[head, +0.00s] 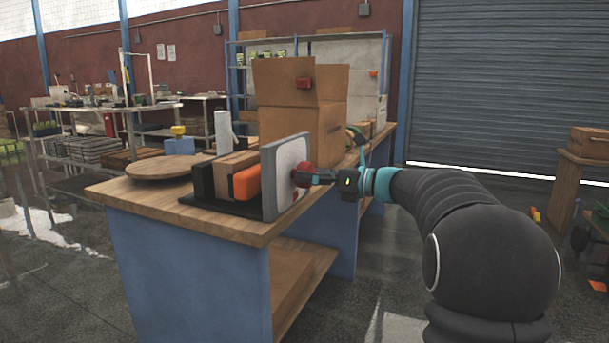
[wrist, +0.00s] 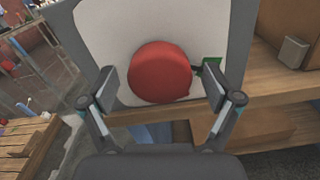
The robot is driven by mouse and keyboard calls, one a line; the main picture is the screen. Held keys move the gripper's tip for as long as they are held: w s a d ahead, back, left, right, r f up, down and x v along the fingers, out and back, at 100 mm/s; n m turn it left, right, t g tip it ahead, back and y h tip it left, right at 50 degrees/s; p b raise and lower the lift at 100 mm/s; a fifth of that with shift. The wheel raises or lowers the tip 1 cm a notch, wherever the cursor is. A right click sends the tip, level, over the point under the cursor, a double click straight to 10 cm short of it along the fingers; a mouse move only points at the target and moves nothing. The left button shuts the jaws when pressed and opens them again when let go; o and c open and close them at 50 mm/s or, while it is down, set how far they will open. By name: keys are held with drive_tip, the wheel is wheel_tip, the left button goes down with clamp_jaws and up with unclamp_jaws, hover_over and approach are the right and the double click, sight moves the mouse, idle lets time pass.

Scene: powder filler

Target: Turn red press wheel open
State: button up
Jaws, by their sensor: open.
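The red press wheel (wrist: 160,73) is a round red disc on the pale front panel (wrist: 105,30) of the press. In the head view the wheel (head: 303,174) shows on the right face of the upright grey-framed panel (head: 270,185), partly hidden by my gripper. My gripper (wrist: 161,95) is open, with one finger on each side of the wheel's lower half. The fingers look apart from the rim, though contact is hard to judge. In the head view my gripper (head: 318,177) reaches the wheel from the right.
The press stands on a wooden-topped blue workbench (head: 215,222). A small green part (wrist: 210,69) sits right of the wheel.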

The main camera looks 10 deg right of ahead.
drive_tip(key=shift+x, duration=0.9)
drive_tip(key=c, duration=1.1)
drive_tip(key=shift+c, duration=0.2)
